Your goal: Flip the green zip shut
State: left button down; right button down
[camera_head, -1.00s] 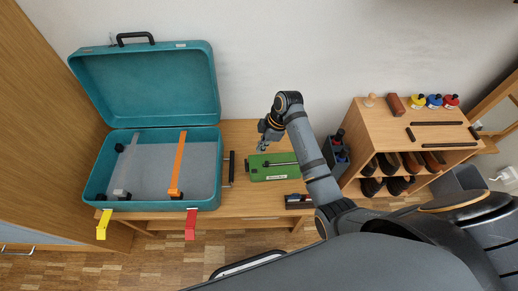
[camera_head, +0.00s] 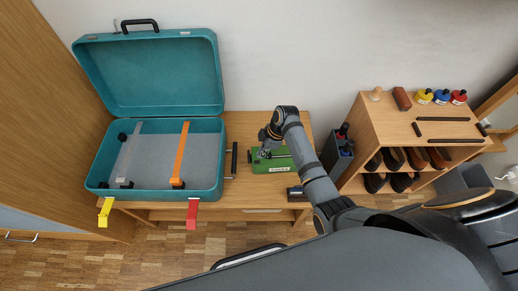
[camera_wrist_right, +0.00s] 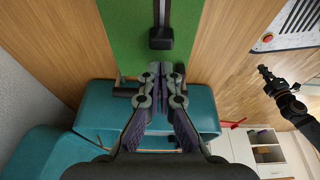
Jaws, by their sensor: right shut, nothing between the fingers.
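The green zip board (camera_head: 284,163) lies on the wooden table, right of the teal suitcase, with a dark zip track (camera_head: 281,156) across it. In the right wrist view the green surface (camera_wrist_right: 131,35) carries a dark rail with a black slider or pull (camera_wrist_right: 160,39). My right gripper (camera_head: 264,153) is low over the board's left end. In the wrist view it is shut (camera_wrist_right: 160,72), fingertips together and empty, just below the black part. I cannot tell whether it touches. A black gripper (camera_wrist_right: 264,72), seemingly my left, shows at the wrist view's right; its jaws are unclear.
The open teal suitcase (camera_head: 211,179) stands left, with orange and grey straps and yellow and red latches at its front. Its dark handle lies near the board. A wooden shoe rack (camera_head: 375,135) with bottles and a grey caddy (camera_head: 336,157) stand right.

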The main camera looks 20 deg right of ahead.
jog(key=shift+s+d, duration=0.3)
jog(key=shift+d, duration=0.6)
jog(key=d+p, duration=0.1)
jog(key=d, duration=0.2)
jog(key=s+d+p, duration=0.1)
jog(key=d, duration=0.3)
jog(key=s+d+p, duration=0.1)
jog(key=d, duration=0.3)
jog(key=shift+s+d+p, duration=0.15)
jog(key=shift+s+p, duration=0.1)
jog(key=shift+p, duration=0.1)
jog(key=shift+s+d, duration=0.1)
jog(key=shift+d, duration=0.4)
